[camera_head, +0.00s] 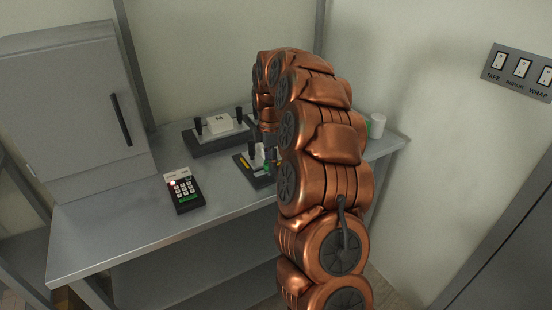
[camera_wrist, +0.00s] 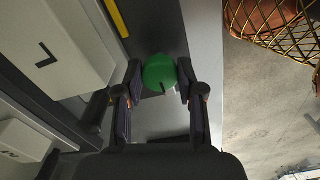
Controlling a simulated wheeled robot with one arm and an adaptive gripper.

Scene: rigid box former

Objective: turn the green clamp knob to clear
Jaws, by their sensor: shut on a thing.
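The green clamp knob (camera_wrist: 160,73) shows in the wrist view as a round green top with a small dark mark at its lower edge. My gripper (camera_wrist: 158,80) has one finger on each side of the knob and is shut on it. In the head view a dark fixture (camera_head: 244,163) stands on the table with a white block and a yellow strip. A bit of green shows on it beside my arm.
A second dark fixture (camera_head: 206,142) with a white block and black posts stands behind. A keypad device (camera_head: 184,191) lies on the table (camera_head: 130,225) to the left. A grey cabinet (camera_head: 65,105) stands at the back left. White and green cylinders (camera_head: 378,126) stand at the right end.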

